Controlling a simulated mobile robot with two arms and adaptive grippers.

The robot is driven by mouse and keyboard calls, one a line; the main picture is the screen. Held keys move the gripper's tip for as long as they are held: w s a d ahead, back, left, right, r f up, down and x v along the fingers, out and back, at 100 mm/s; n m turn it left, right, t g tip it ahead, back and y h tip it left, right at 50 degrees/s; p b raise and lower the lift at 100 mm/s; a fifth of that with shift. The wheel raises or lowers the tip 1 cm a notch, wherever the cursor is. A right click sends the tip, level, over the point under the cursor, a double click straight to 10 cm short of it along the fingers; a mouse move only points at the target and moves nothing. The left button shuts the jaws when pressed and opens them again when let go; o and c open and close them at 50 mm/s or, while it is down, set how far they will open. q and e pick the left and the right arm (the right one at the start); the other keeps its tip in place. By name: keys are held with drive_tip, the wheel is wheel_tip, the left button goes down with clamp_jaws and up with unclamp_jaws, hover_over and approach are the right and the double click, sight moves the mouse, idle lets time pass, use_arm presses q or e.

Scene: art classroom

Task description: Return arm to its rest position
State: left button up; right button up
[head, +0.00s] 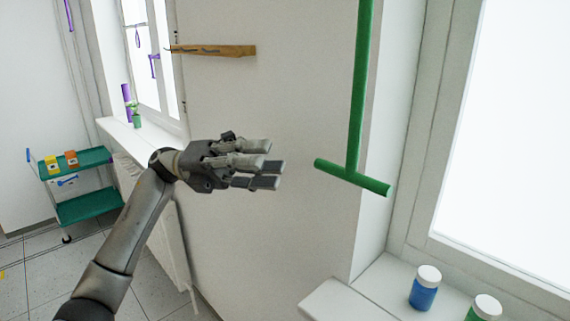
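My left arm comes in from the lower left of the head view and is raised. My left gripper (263,167) is held up in front of the pale wall, with its fingers pointing right. The fingers are spread a little apart and nothing shows between them. A green T-shaped bar (353,150) is to the right of the fingertips, with a clear gap in the picture. My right gripper is not in view.
A windowsill (345,303) at the lower right bears a blue jar (424,290) and a green jar (485,309) with white lids. A wooden shelf (215,50) is on the wall above the gripper. A teal cart (90,205) stands at the left on open floor.

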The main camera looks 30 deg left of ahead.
use_arm(q)
drive_tip(key=shift+a+f, duration=0.1)
drive_tip(key=shift+a, duration=0.3)
